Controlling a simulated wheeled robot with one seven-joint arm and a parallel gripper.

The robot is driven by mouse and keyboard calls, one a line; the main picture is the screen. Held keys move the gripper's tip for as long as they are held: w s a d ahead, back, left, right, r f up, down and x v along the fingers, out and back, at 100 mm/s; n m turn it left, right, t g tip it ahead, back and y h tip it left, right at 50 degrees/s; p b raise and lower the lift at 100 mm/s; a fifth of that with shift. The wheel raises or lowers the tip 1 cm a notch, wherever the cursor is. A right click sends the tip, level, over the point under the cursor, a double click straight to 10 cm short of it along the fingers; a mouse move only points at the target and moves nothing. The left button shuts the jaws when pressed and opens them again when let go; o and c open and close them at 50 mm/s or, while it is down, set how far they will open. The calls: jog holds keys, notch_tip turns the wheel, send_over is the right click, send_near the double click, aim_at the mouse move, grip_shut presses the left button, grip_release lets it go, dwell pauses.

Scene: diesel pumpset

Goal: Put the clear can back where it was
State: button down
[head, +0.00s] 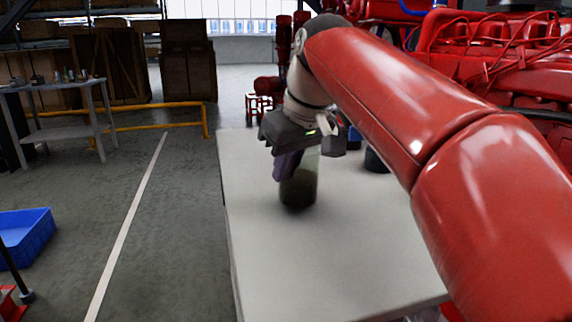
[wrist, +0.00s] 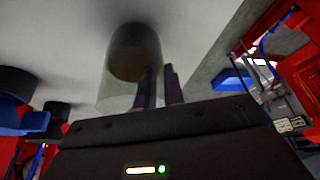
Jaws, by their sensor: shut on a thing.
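The clear can (head: 303,186) is a see-through cylinder with dark contents low inside. It is upright over the pale table (head: 330,250), near the table's middle. I cannot tell whether its base touches the top. My gripper (head: 288,166) is shut on the can at its upper part. In the wrist view the clear can (wrist: 108,88) is beside the two dark fingers of my gripper (wrist: 161,86), which are close together at its wall. The gripper body hides part of the can's top in the head view.
A dark container (head: 376,160) stands behind and right of the can, with a blue item (head: 354,138) near it, partly hidden by my arm. The table's front and left are clear. Red machinery (head: 480,50) rises at the right. A blue crate (head: 25,236) is on the floor.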

jog(key=shift+f+b, duration=0.5)
jog(key=shift+f, duration=0.1)
jog(key=c, duration=1.4)
grip_release()
jog(key=shift+c, duration=0.2)
